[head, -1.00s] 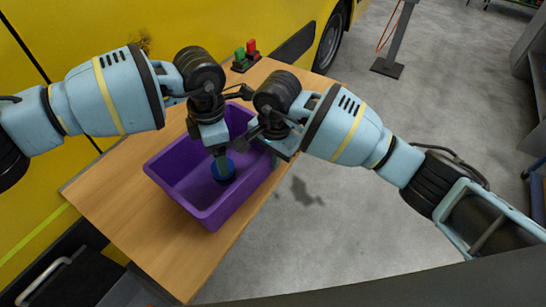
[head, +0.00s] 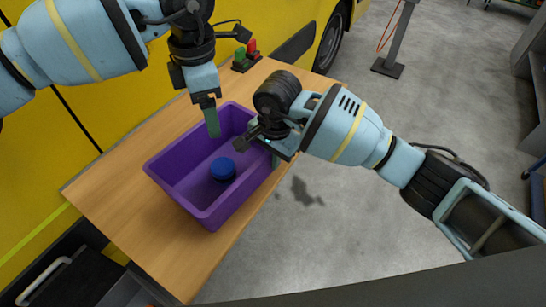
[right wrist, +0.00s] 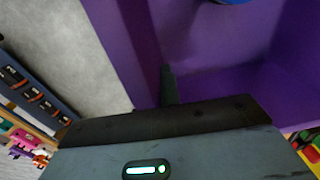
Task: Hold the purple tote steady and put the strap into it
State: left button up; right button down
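The purple tote (head: 178,195) stands upright on the wooden table. The strap, a round blue roll (head: 222,169), lies on the tote's floor; its edge shows at the top of the right wrist view (right wrist: 232,1). My left gripper (head: 213,130) is empty above the tote's far part, clear of the strap; one finger shows, the other seems hidden behind it. My right gripper (head: 270,157) is at the tote's right wall, one finger outside it. In the right wrist view a dark finger (right wrist: 168,85) lies against the wall's inner side, so it appears shut on the wall.
The wooden table (head: 115,200) has bare room left of and in front of the tote. Small green and red items (head: 246,56) stand at its far end. A yellow vehicle (head: 60,150) is close behind the table. Grey floor (head: 350,220) lies open to the right.

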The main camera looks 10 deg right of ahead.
dwell(0.3)
jog(key=c, duration=1.5)
grip_release()
jog(key=shift+c, duration=0.2)
notch_tip(320, 180, up, 12)
jog(key=shift+s+d, duration=0.25)
jog(key=shift+s, duration=0.1)
